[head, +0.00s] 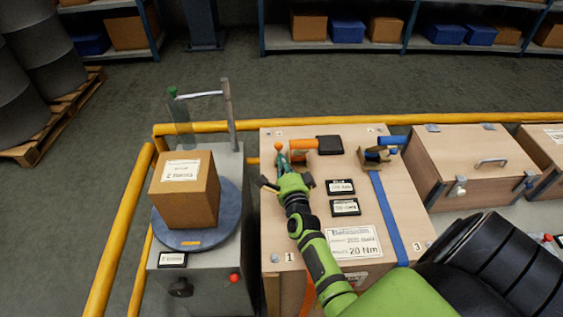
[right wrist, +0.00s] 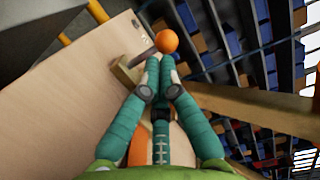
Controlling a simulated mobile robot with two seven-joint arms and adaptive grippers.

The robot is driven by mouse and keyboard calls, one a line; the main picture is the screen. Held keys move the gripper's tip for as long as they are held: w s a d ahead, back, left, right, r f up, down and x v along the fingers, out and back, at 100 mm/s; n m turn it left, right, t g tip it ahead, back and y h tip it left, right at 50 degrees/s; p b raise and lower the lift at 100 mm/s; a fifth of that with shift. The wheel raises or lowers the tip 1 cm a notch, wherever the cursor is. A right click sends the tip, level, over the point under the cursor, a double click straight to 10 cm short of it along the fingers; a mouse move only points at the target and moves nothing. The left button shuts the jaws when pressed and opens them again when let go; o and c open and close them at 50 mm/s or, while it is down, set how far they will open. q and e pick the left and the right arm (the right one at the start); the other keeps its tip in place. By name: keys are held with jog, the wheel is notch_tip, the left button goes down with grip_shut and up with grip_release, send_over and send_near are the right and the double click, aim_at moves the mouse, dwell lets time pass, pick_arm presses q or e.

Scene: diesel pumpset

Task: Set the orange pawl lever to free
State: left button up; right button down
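The orange pawl lever shows as an orange ball knob (head: 279,145) at the far left of the wooden crate lid (head: 283,222). In the right wrist view the knob (right wrist: 166,41) sits on a short dark rod, just beyond my fingertips. My right gripper (head: 284,162) reaches over the crate to the orange strap's ratchet. Its teal fingers (right wrist: 160,65) are together, with the tips at or very near the rod below the knob. Whether they pinch the rod cannot be told. An orange handle (head: 304,145) lies right of the knob. The gripper hides much of the ratchet. My left gripper is not in view.
A blue strap (head: 387,217) with a bracket (head: 373,157) and blue handle (head: 391,140) crosses the lid's right side. Dark labels (head: 341,187) lie mid-lid. A scale with a cardboard box (head: 185,190) stands left. A yellow rail (head: 220,126) runs behind.

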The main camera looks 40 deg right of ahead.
aim_at(280, 148)
jog(key=shift+w+d+f, duration=0.1)
jog(key=shift+w+d, duration=0.15)
jog(key=shift+w, duration=0.3)
jog(key=shift+w+d, duration=0.1)
jog(key=shift+w, duration=0.3)
jog(key=shift+w+d+r, duration=0.5)
jog(key=shift+w+r, duration=0.05)
jog(key=shift+w, duration=0.15)
jog(key=shift+w+d+f, duration=0.1)
jog(key=shift+w+d, duration=0.05)
jog(key=shift+w, duration=0.1)
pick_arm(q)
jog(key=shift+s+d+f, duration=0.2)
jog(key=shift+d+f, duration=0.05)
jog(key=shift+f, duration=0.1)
pick_arm(e)
jog(key=shift+s, duration=0.1)
